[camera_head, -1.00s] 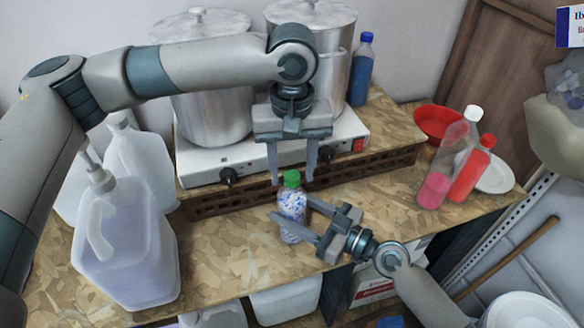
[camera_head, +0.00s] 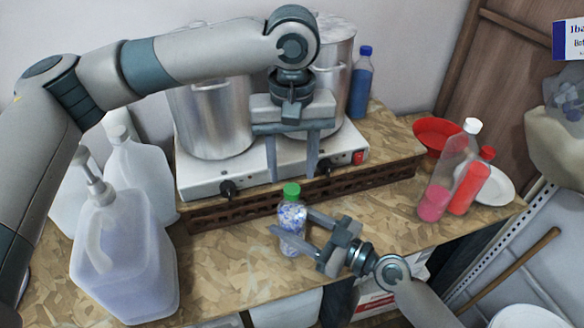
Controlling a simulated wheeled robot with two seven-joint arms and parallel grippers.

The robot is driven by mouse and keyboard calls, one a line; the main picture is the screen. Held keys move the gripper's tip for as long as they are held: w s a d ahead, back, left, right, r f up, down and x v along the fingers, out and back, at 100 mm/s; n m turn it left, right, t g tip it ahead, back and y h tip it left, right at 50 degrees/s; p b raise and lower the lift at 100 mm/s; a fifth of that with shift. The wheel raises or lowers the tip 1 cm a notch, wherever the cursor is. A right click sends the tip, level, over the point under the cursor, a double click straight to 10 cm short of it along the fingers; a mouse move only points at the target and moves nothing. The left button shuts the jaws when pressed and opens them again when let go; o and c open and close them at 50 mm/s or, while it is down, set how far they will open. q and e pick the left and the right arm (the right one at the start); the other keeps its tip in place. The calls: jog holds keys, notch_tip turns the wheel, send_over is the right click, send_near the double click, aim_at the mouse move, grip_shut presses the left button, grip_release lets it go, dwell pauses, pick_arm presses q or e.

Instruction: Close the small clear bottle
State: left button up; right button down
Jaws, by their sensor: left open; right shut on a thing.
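The small clear bottle (camera_head: 292,217) stands upright on the wooden tabletop, with blue and white speckled contents. A green cap (camera_head: 291,190) sits on its top; whether it is screwed tight I cannot tell. My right gripper (camera_head: 289,222) comes in from the right and is shut on the bottle's body. My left gripper (camera_head: 292,178) points down just above the cap, its fingers apart and nothing held between them.
A stove (camera_head: 200,176) with metal pots (camera_head: 215,120) stands behind. Large white jugs (camera_head: 125,255) crowd the left. Pink and red bottles (camera_head: 470,185), a red bowl (camera_head: 437,135) and a white plate (camera_head: 497,187) are at right. The tabletop (camera_head: 225,265) in front is clear.

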aim_at(292, 189)
pick_arm(q)
jog(key=shift+c, duration=0.2)
jog(key=shift+r+n, duration=1)
jog(key=shift+r, duration=0.75)
jog(key=shift+f, duration=0.1)
jog(key=shift+f, duration=3.95)
jog(key=shift+c, duration=0.7)
grip_shut()
